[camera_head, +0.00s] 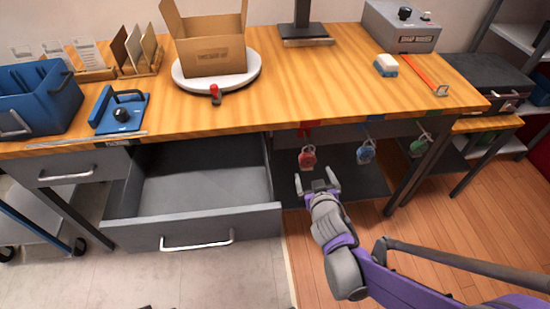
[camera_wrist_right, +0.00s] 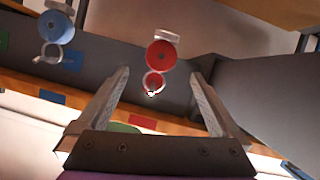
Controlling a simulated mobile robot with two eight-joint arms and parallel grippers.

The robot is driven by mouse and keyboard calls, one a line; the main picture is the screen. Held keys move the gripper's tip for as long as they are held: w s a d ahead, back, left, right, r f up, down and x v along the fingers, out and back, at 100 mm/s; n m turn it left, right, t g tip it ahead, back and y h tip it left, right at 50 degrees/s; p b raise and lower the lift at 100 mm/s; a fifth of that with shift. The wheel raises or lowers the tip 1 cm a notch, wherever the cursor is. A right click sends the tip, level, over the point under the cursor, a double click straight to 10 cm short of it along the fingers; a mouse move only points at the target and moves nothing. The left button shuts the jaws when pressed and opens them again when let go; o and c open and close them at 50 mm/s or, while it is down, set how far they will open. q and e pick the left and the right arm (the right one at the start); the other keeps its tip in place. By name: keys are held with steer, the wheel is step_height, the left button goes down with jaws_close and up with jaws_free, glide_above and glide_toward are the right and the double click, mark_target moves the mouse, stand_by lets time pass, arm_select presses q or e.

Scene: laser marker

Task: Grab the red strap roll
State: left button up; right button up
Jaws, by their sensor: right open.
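The red strap roll (camera_head: 307,158) hangs from a hook under the front edge of the table, just right of the open drawer. In the right wrist view the red strap roll (camera_wrist_right: 161,55) shows ahead, between the lines of the two fingers, with a smaller red round part and a metal clip at its lower end. My right gripper (camera_head: 317,185) is open and empty, just below and in front of the red roll in the head view. No contact shows between its fingers (camera_wrist_right: 160,95) and the roll. My left gripper is not in view.
A blue roll (camera_head: 366,152) and a green roll (camera_head: 419,145) hang to the right of the red one. The open, empty grey drawer (camera_head: 222,224) stands out to the left of my gripper. A table leg (camera_head: 405,185) stands to the right.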

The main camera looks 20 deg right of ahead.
mark_target(308, 162)
steer(key=b+x, duration=0.1)
steer(key=x, duration=0.5)
steer(key=shift+a, duration=0.15)
steer(key=b+x, duration=0.1)
steer(key=x, duration=0.4)
steer(key=shift+w+b, duration=0.25)
steer(key=shift+b, duration=0.15)
steer(key=shift+c, duration=1)
steer(key=c, duration=1.3)
